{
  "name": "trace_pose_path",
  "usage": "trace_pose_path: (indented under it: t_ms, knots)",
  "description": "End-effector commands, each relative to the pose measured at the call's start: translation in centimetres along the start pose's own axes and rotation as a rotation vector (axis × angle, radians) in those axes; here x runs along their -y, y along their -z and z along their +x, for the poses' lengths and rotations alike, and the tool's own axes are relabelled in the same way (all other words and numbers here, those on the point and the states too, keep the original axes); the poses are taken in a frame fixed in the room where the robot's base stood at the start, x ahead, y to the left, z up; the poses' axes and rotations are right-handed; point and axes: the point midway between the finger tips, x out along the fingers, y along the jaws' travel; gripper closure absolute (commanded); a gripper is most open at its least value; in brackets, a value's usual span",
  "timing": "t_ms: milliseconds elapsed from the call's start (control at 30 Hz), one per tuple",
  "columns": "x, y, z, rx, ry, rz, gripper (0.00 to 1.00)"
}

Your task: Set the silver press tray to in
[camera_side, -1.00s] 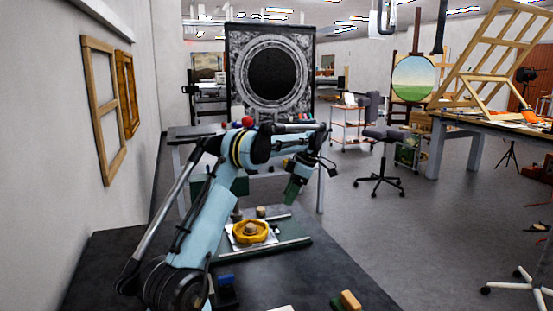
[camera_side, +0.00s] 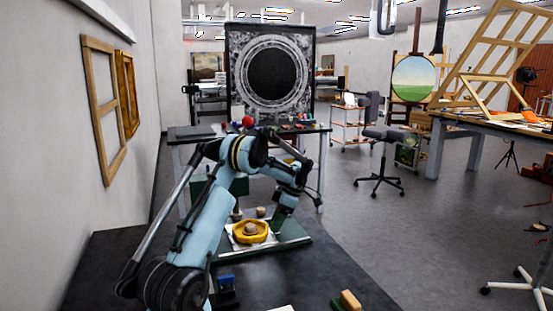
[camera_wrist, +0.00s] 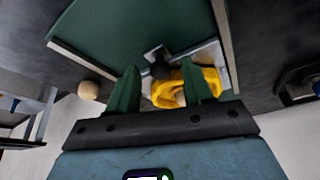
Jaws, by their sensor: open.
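The silver press tray (camera_side: 231,240) lies low on a green press base (camera_side: 293,239) with rails along its sides. A yellow ring-like piece (camera_side: 250,232) with a tan round knob in its middle sits on the tray. My gripper (camera_side: 279,213) is just behind and right of the yellow piece, pointing down. In the wrist view, its two green fingers are open and apart (camera_wrist: 159,67), with a small black part and silver pieces of the tray (camera_wrist: 222,72) showing between and beyond them. The yellow piece (camera_wrist: 207,76) is partly hidden by the right finger. Contact cannot be told.
A tan ball-shaped knob (camera_wrist: 88,90) stands beside the base. A table with a large ornate round frame (camera_side: 271,75) stands behind.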

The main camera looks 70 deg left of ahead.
Motion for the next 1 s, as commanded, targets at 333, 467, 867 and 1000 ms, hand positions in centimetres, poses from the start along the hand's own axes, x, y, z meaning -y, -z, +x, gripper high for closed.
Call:
trace_pose_path:
  t_ms: [333, 467, 867, 1000]
  knots:
    - [0.0, 0.0, 0.0, 0.000, 0.000, 0.000, 0.98]
    - [0.0, 0.0, -0.1, 0.000, 0.000, 0.000, 1.00]
    - [1.3, 3.0, 1.2, 0.000, 0.001, -0.002, 1.00]
    - [1.7, 3.9, 1.6, -0.001, 0.000, -0.002, 1.00]
